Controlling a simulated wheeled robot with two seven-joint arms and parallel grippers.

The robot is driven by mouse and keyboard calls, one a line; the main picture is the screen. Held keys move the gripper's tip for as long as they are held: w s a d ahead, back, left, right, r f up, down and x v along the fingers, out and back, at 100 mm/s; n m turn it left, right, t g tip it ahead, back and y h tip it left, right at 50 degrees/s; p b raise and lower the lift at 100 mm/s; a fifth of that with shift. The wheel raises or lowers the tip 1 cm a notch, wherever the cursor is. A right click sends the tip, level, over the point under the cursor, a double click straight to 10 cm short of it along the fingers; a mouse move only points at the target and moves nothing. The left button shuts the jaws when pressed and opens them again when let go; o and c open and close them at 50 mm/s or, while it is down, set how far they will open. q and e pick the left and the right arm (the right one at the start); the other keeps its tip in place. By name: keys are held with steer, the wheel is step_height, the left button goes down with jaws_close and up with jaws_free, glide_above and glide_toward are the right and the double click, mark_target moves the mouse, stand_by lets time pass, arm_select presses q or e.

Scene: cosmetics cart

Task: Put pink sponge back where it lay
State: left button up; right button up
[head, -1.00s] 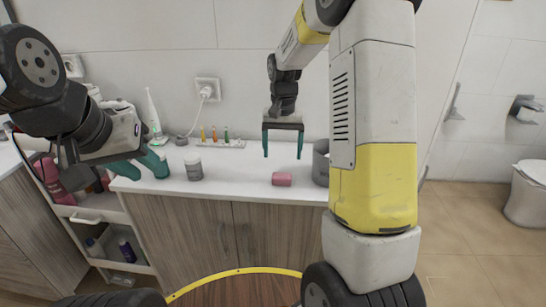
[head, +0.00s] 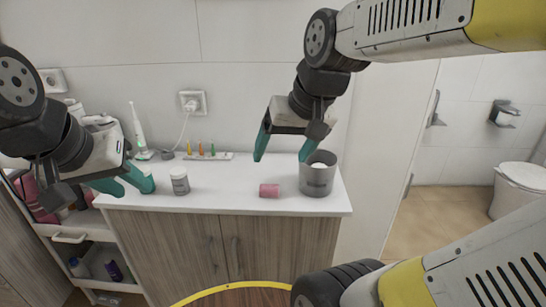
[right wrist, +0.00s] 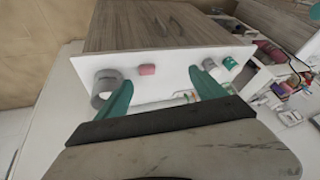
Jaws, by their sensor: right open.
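The pink sponge (head: 269,190) lies on the white countertop (head: 225,202), left of a grey cup. It also shows in the right wrist view (right wrist: 147,69), between the lines of my right fingers and beyond their tips. My right gripper (head: 283,158) is open and empty, above and behind the sponge and apart from it. In the right wrist view its two green fingers (right wrist: 160,80) are spread wide. My left gripper (head: 134,190) is at the counter's left end, its two green fingers apart with nothing visible between them.
The grey cup (head: 317,178) stands right of the sponge with something white inside. A rack with small coloured tubes (head: 208,155) and a toothbrush (head: 138,130) are at the back wall. A cart (head: 85,240) stands at left.

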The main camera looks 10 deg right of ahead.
steer(key=s, duration=0.2)
steer(key=s+t, duration=0.1)
steer(key=s, duration=0.1)
steer(key=shift+a+f+n, duration=0.25)
steer(key=shift+f+n, duration=0.05)
steer(key=shift+c, duration=0.4)
